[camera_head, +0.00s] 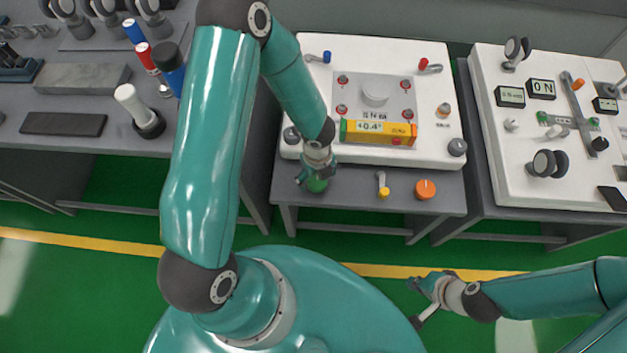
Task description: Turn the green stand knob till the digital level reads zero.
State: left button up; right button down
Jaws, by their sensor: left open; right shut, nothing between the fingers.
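The green stand knob (317,185) is at the front left of the middle table, partly hidden under my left gripper (314,176). My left gripper is open and comes down over the knob from above; I cannot tell whether its fingers touch it. The digital level (378,132) is a yellow-orange bar lying across the front of a grey plate (352,88). Its display reads about +0.4°. My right gripper (424,284) is shut and empty, low over the green floor, well away from the table.
A yellow-tipped lever (382,186) and an orange knob (425,189) sit to the right of the green knob. The white panel (437,135) carries several small knobs. A left bench (80,148) holds bottles and blocks. Another white panel (480,70) stands at right.

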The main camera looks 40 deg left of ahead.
aim_at(317, 182)
pick_arm(q)
jog(key=shift+f+b, duration=0.3)
jog(key=shift+f, duration=0.85)
